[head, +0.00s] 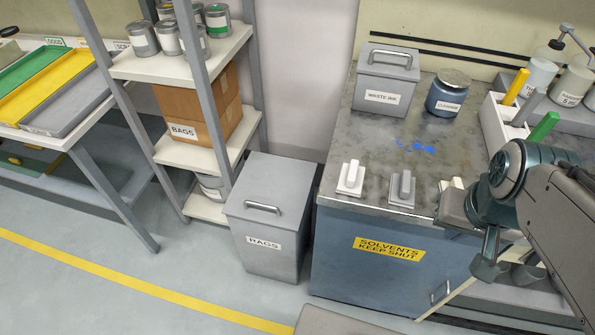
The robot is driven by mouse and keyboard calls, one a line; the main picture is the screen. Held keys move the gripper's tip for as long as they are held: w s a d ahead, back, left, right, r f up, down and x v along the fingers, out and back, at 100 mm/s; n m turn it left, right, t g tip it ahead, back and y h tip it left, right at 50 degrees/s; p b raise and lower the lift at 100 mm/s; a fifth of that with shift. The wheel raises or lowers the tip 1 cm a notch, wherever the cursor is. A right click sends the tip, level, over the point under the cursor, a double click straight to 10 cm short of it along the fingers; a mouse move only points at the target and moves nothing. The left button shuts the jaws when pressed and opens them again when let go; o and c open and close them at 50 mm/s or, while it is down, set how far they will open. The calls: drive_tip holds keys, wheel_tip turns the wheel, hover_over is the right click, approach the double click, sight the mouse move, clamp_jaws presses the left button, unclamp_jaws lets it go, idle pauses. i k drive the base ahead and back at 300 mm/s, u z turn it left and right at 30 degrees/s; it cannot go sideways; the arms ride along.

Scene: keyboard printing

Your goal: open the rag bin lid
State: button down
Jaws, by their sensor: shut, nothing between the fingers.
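The rag bin (270,262) is a grey box on the floor left of the blue cabinet, with a white RAGS label on its front. Its flat lid (285,185) lies closed on top. A metal bar handle (262,208) is fixed on the lid near the front edge. My gripper (456,210) is at the right, by the front edge of the cabinet top, well apart from the bin. It is shut and empty. My wrist and arm partly hide it, and its fingertips are hard to make out.
The blue solvent cabinet (345,265) stands close to the bin's right side. Its worktop (350,135) holds a waste ink box (385,80), a blue jar (447,95) and white and grey tools (351,178). Shelving (205,155) stands left behind the bin.

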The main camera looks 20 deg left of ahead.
sight(271, 190)
drive_tip(key=z, duration=1.3)
drive_tip(key=k, duration=1.1)
drive_tip(key=u, duration=1.5)
drive_tip(key=i, duration=0.5)
